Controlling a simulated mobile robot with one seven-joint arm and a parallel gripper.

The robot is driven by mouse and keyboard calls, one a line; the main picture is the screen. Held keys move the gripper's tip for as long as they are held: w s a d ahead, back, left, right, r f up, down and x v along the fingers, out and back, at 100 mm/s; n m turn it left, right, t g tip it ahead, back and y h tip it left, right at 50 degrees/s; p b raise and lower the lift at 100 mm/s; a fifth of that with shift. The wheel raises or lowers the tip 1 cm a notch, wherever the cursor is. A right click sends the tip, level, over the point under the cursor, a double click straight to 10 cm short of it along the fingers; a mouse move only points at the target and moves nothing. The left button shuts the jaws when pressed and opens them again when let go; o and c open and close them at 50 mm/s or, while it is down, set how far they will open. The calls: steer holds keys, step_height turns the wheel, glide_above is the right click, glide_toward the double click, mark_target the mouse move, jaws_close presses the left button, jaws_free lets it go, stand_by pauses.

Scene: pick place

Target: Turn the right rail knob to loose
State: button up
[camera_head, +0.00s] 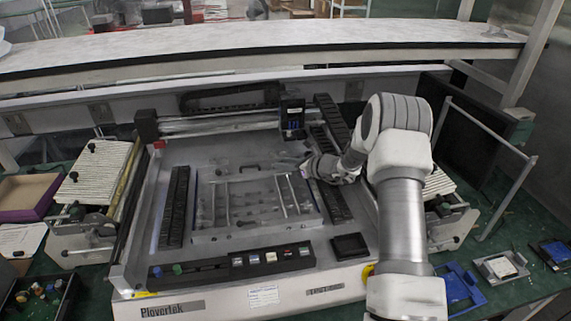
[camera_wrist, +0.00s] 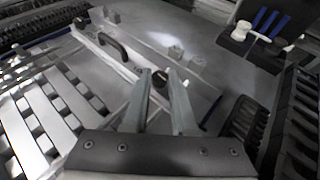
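The flat fixture (camera_head: 200,218) with several pale cross rails lies in the middle of the Plovertek machine. My gripper (camera_head: 306,168) is low over its upper right corner. In the wrist view, my gripper (camera_wrist: 160,82) points at a small dark round knob (camera_wrist: 159,77) at the end of a rail (camera_wrist: 122,64). The fingers are apart, with the knob between or just beyond their tips. I cannot tell whether either finger touches it. The knob's marking is too small to read. In the head view the gripper hides this spot.
A black handle (camera_wrist: 113,47) stands on the fixture near the gripper. Black slotted racks flank the fixture, one on the left (camera_head: 174,205). A button panel (camera_head: 230,262) runs along the front. A black tool holder (camera_head: 292,118) stands behind.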

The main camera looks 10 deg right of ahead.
jaws_close()
steer(key=shift+w, duration=0.1)
steer(key=shift+n+g+y, duration=0.6)
steer(key=shift+n, duration=0.1)
steer(key=shift+d, duration=0.1)
steer(key=o, duration=0.7)
jaws_free()
